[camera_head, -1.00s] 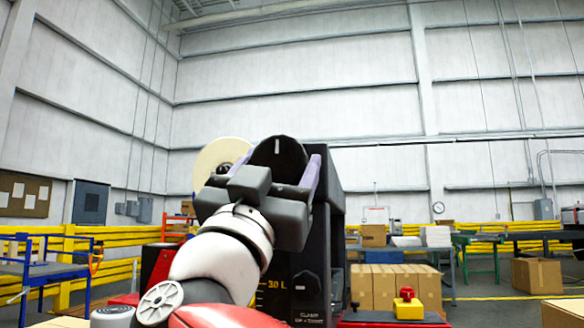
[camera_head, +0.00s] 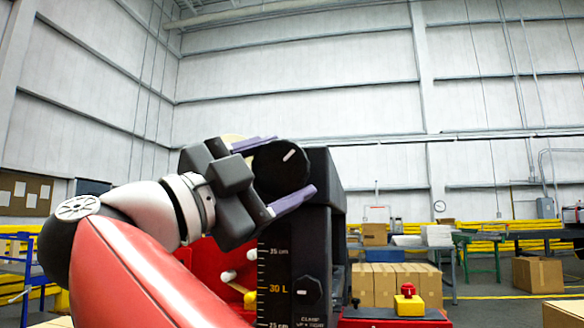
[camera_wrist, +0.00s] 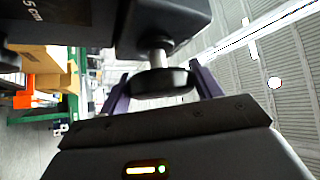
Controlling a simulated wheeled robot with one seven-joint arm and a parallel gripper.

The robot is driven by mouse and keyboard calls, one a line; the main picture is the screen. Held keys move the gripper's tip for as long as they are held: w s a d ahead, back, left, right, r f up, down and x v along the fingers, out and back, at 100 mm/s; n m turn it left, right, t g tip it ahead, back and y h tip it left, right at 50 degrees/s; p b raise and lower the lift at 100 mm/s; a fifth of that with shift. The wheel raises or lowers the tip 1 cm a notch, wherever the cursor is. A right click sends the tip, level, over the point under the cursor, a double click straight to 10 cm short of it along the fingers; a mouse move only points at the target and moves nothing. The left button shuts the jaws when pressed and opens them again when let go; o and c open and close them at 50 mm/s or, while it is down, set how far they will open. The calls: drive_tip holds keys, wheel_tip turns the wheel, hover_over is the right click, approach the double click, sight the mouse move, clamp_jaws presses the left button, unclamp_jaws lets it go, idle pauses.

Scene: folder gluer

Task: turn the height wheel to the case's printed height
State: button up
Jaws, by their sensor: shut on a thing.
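The height wheel (camera_head: 281,170) is a black round knob with a white mark, at the top of the black machine column. Its mark points to the upper right. My gripper (camera_head: 294,163) comes from the left, its purple fingers shut on the wheel's rim from above and below. In the wrist view the wheel (camera_wrist: 160,82) on its metal shaft sits between the fingers. The height scale (camera_head: 274,286) below shows 35 cm, 30 and 25 cm; I can see no clear pointer. No printed height on a case is readable.
A smaller clamp knob (camera_head: 309,290) sits lower on the column, above a clamp label. A yellow box with a red button (camera_head: 408,303) stands to the right. Cardboard boxes (camera_head: 395,286) stand behind. Red machine parts (camera_head: 207,258) lie close behind my arm.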

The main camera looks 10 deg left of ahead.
drive_tip(key=shift+m+g, duration=1.1)
drive_tip(key=shift+m, duration=0.3)
drive_tip(key=shift+m+g, duration=0.4)
drive_tip(key=shift+m, duration=0.1)
drive_tip(key=o, duration=1)
